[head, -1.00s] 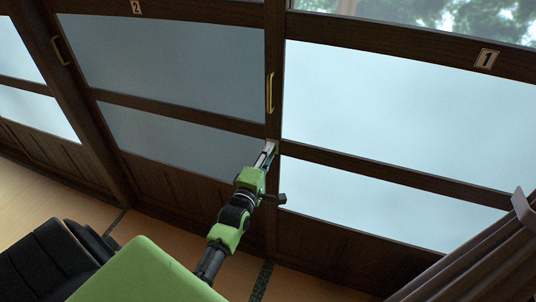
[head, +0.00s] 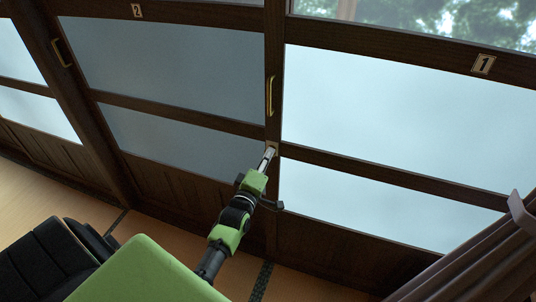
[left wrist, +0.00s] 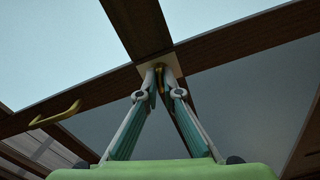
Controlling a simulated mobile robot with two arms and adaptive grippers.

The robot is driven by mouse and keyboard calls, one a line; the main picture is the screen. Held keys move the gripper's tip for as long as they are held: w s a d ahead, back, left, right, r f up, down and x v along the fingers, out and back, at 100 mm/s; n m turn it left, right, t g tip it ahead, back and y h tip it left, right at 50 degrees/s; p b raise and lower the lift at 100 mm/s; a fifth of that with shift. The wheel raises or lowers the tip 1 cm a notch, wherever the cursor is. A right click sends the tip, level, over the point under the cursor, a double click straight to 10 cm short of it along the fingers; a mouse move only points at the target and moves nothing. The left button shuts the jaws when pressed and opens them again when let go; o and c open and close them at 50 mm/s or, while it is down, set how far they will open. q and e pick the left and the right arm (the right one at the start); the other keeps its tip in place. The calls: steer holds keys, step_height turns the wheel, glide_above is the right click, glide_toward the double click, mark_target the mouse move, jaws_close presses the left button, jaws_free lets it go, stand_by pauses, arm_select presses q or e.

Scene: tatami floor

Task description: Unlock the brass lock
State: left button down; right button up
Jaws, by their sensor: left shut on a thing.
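The brass lock (left wrist: 159,76) shows in the left wrist view as a small brass piece on a pale square plate (left wrist: 147,66) on the dark door post. In the head view the plate (head: 273,146) sits on the post between doors 1 and 2, below a brass handle. My left gripper (head: 269,153) reaches up to it from below. In the left wrist view its two fingers (left wrist: 162,80) converge on the brass piece and are shut on it, hiding part of it. My right gripper is not in view.
A brass handle (head: 269,96) is on the post above the lock; another handle (head: 61,53) is farther left. Door 1 carries a number plate (head: 484,65), door 2 another (head: 137,11). A brown curtain (head: 478,262) hangs at the lower right. Tatami floor (head: 40,195) shows at the left.

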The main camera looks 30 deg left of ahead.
arm_select(q)
steer(key=m+p, duration=0.3)
steer(key=m, duration=1.1)
steer(key=shift+f+m, duration=0.1)
steer(key=shift+m, duration=0.2)
stand_by(0.4)
steer(key=c, duration=2.2)
jaws_free()
steer(key=v, duration=1.2)
steer(key=shift+s, duration=0.1)
